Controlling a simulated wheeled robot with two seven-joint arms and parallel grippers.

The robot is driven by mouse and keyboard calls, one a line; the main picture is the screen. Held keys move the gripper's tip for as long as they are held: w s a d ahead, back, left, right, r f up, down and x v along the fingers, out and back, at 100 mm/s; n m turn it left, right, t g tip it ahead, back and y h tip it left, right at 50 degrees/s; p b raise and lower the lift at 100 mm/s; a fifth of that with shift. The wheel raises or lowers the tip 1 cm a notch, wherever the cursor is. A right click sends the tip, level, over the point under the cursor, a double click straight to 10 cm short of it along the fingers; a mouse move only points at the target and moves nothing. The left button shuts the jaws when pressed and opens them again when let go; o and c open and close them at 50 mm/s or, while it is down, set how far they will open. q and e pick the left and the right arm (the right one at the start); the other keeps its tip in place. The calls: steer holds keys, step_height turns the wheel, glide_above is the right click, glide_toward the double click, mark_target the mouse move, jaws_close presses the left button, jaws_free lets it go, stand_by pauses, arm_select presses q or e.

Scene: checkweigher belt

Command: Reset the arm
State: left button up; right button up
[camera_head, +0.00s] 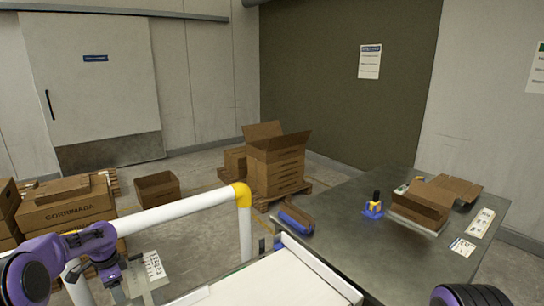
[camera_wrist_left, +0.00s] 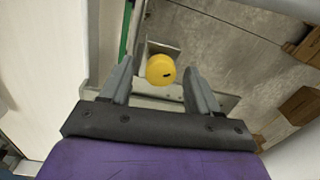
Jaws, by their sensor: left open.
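My left arm (camera_head: 75,246), purple with dark joints, comes in from the left edge in the head view. It bends down beside the white rail, and its gripper fingers are hard to make out there. In the left wrist view my left gripper (camera_wrist_left: 158,65) is open, its two grey fingers spread apart with nothing held. A round yellow part (camera_wrist_left: 161,70) with a dark slot shows between the fingers, and its distance cannot be told. A purple part of my right arm (camera_head: 470,295) shows at the bottom right; its gripper is out of view.
A white guard rail (camera_head: 190,207) with a yellow elbow (camera_head: 242,194) stands before the left arm. A white belt (camera_head: 275,281) lies at bottom centre. The dark table (camera_head: 345,222) holds an open carton (camera_head: 421,205) and a blue tool holder (camera_head: 373,209). Cartons stand on pallets behind.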

arm_select(q)
steer(key=m, duration=0.9)
steer(key=shift+m, duration=0.3)
steer(key=m, duration=0.4)
steer(key=shift+h, duration=0.3)
